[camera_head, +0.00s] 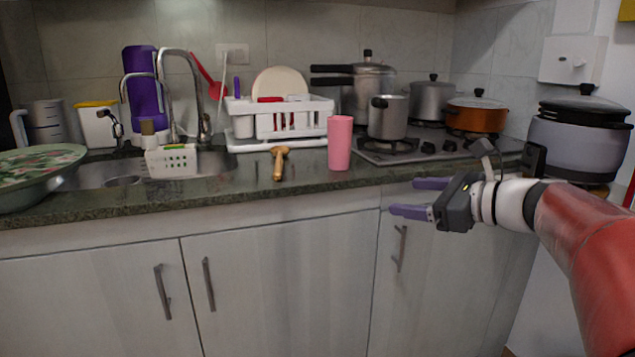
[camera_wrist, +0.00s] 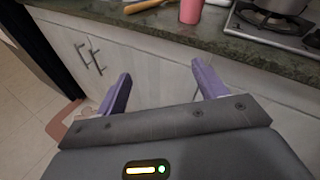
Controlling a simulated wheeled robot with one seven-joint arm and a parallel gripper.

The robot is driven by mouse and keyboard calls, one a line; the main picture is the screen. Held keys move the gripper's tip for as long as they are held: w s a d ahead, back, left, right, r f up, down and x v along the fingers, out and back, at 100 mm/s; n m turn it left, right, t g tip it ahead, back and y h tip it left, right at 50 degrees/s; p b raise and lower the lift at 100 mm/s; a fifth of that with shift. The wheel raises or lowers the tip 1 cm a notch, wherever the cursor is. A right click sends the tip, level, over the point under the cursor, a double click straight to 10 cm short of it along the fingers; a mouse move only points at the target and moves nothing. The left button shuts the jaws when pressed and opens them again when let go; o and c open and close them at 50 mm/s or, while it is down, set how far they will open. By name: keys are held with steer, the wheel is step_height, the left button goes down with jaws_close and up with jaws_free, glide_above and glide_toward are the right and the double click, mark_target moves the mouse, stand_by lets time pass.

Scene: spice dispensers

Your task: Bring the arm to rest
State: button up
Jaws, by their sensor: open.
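My gripper (camera_head: 412,198) is at the right in the head view, in front of the counter's front edge and the cabinet doors. Its two purple fingers point left and stand apart, with nothing between them. In the wrist view my gripper (camera_wrist: 160,90) also shows open and empty, with the cabinet front behind its fingers. My red and white arm comes in from the right edge of the head view.
A pink cup (camera_head: 340,143) and a wooden-looking tool (camera_head: 279,163) are near the counter edge (camera_head: 200,189). A stove (camera_head: 420,149) with several pots is behind my gripper. A dish rack (camera_head: 278,120) and a sink (camera_head: 110,178) are further left. Space before the cabinets is clear.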

steer(key=s+a+f+n+g+h, duration=0.2)
steer(key=s+a+f+n, duration=0.1)
steer(key=s+f+n, duration=0.25)
steer(key=s+a+f+n+g+h, duration=0.25)
steer(key=s+a+f+n, duration=0.2)
steer(key=s, duration=0.25)
steer(key=s+d+f+n+h, duration=0.2)
steer(key=s+f+n+h, duration=0.1)
steer(key=s+f+n, duration=0.2)
steer(key=s+d+f+n+h, duration=0.3)
steer(key=s+f+n, duration=0.2)
steer(key=s+n, duration=0.3)
steer(key=shift+d+f+n+g+h, duration=0.25)
steer(key=shift+f+n+g+h, duration=0.05)
steer(key=shift+n+g+h, duration=0.1)
